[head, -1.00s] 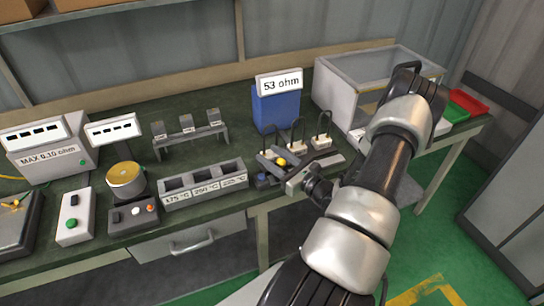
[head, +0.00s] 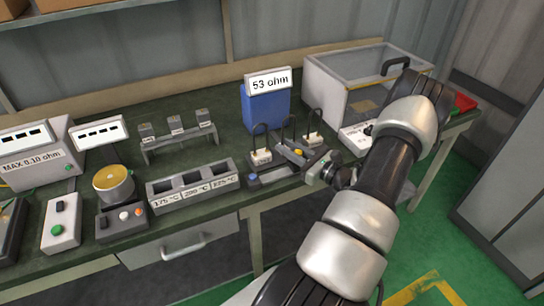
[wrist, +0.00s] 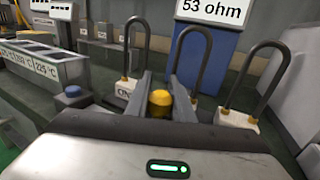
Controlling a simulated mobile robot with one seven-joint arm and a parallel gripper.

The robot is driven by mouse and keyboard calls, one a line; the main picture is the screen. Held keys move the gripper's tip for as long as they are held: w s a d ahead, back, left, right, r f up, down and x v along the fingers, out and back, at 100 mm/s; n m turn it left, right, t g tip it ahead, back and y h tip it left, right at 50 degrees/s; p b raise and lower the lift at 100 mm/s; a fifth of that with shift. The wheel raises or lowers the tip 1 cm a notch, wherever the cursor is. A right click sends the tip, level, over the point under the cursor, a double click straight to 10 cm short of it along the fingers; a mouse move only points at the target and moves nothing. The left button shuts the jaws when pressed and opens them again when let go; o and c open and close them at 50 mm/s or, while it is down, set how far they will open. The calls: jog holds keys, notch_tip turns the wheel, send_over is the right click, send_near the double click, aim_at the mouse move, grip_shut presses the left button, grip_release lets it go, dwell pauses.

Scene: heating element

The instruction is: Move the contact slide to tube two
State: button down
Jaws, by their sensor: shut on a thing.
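The contact slide shows as a yellow knob (head: 298,152) on a grey rail (head: 275,178) at the bench's front edge. The knob also shows in the wrist view (wrist: 160,103). My gripper (head: 296,151) is shut on it, one finger on each side. Behind the rail stand three dark U-shaped tubes on pale blocks: left (head: 261,156), middle (head: 288,130) and right (head: 313,139).
A blue box with a "53 ohm" sign (head: 267,83) stands behind the tubes. A three-slot block marked 175, 200 and 225 °C (head: 193,188) lies left of the rail. A blue button (head: 252,178) is at the rail's left end.

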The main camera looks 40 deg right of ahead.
jog(key=shift+s+d, duration=0.15)
jog(key=shift+d, duration=0.45)
jog(key=c, duration=1.5)
grip_release()
jog(key=shift+c, duration=0.2)
jog(key=s+d, duration=0.2)
jog(key=s, duration=1.5)
jog(key=shift+d, duration=0.3)
